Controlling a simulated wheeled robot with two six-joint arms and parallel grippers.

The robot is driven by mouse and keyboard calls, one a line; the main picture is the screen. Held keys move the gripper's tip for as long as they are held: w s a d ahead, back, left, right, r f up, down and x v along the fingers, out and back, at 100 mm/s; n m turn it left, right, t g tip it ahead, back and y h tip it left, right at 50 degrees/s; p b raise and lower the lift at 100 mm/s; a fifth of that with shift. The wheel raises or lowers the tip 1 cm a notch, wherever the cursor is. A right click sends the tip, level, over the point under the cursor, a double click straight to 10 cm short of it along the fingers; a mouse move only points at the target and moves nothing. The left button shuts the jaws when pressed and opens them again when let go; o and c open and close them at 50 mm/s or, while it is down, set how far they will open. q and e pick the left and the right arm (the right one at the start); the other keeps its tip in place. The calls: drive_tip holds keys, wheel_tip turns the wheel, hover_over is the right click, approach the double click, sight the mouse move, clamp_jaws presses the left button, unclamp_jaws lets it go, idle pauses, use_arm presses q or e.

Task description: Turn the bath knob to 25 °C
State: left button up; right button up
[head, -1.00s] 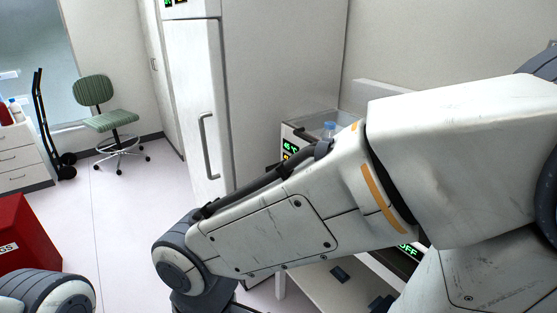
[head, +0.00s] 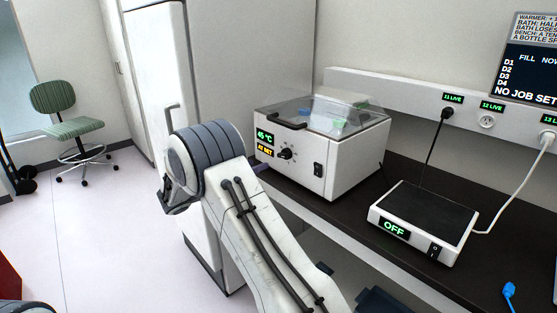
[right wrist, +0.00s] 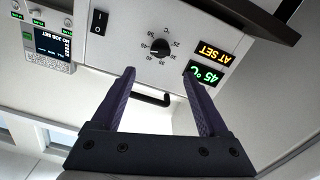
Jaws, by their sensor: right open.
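The bath (head: 320,160) is a white box with a clear lid on the dark bench. Its green display (head: 264,137) reads 45 °C, and an orange AT SET light (head: 265,151) shows below it. The black bath knob (head: 286,153) is on the front panel. In the right wrist view, the panel appears upside down, with the knob (right wrist: 160,48) inside a ring of small numbers. My right gripper (right wrist: 159,72) is open and empty, its purple fingers pointing toward the panel on either side of the knob, seemingly short of it. My left gripper is out of view.
A black rocker switch (head: 318,170) is on the bath front, right of the knob. A scale-like plate reading OFF (head: 425,222) stands to the right. Sockets with cords (head: 447,112) line the wall rail. A tall white cabinet (head: 150,80) stands left of the bench.

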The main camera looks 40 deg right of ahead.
sight(280, 154)
drive_tip(key=d+p, duration=0.1)
drive_tip(key=d, duration=0.5)
drive_tip(key=d+p, duration=0.1)
drive_tip(key=d, duration=0.2)
drive_tip(key=shift+w+d+r+p, duration=0.1)
drive_tip(key=shift+w+d+p, duration=0.05)
drive_tip(key=shift+w+p, duration=0.2)
drive_tip(key=shift+d, duration=0.6)
drive_tip(key=shift+w, duration=0.1)
clamp_jaws()
